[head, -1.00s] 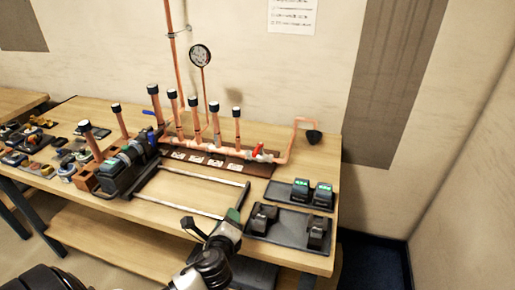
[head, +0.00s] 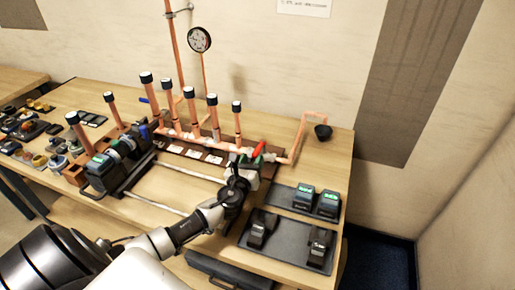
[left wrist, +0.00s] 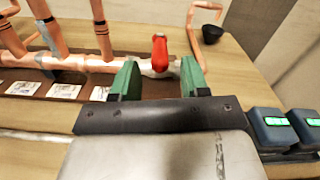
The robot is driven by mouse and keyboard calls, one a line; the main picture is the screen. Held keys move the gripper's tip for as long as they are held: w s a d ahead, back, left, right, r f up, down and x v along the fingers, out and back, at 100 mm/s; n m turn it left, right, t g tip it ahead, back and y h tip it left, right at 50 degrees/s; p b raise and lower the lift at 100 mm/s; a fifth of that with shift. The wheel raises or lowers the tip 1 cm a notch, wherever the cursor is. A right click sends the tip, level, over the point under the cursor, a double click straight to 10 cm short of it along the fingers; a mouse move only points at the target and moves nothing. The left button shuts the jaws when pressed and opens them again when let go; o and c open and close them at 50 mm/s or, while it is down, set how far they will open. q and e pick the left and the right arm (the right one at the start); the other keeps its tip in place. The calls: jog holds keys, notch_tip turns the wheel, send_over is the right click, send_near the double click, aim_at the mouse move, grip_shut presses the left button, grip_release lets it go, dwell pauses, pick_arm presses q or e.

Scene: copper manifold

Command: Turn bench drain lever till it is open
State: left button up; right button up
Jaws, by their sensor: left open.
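The bench drain lever is a red handle (head: 259,149) on the right end of the copper manifold (head: 228,147). In the left wrist view the red lever (left wrist: 160,53) stands up from the horizontal pipe. My left gripper (head: 250,161) is open just in front of it. In the left wrist view its two green fingers (left wrist: 160,78) stand on either side of the lever, with gaps between, and the lever appears a little beyond the tips. Whether they touch the pipe I cannot tell. My right gripper is not in view.
A copper drain pipe bends over a black cup (head: 323,132) at the bench's right. A dark tray (head: 270,227) with several devices lies at the front right. Upright copper stubs with dark caps (head: 189,92) rise left of the lever. A gauge (head: 199,39) stands behind.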

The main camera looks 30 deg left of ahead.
aim_at(261, 144)
pick_arm(q)
jog(key=x, duration=0.4)
jog(key=shift+w+f, duration=0.15)
jog(key=shift+w, duration=0.1)
jog(key=shift+w+a, duration=0.15)
jog(key=shift+w, duration=0.3)
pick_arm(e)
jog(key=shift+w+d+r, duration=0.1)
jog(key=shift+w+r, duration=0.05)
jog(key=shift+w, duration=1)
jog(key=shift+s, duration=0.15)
pick_arm(q)
jog(key=shift+c, duration=0.6)
grip_shut()
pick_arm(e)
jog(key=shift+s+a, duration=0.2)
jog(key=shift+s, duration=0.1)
